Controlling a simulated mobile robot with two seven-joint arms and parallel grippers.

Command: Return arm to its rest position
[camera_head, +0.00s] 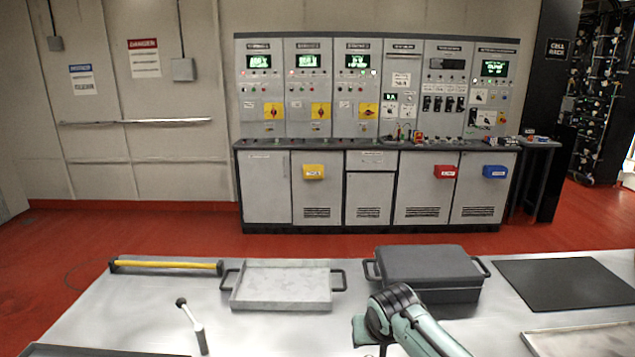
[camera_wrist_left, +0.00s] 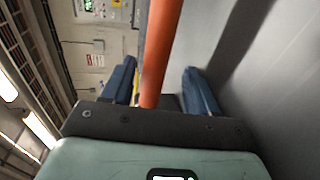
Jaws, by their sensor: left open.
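In the left wrist view my left gripper (camera_wrist_left: 160,85) shows two blue fingers, spread apart. An orange-red bar (camera_wrist_left: 160,50) runs from the top edge down between the fingers, with gaps visible on both sides. What the bar belongs to is outside the view. The left gripper does not show in the head view. A teal arm of mine with a dark joint comes in at the bottom right of the head view, over the table's front. No fingertips of my right gripper are visible.
The teal arm is close in front of the case. Control cabinets (camera_head: 377,100) stand behind.

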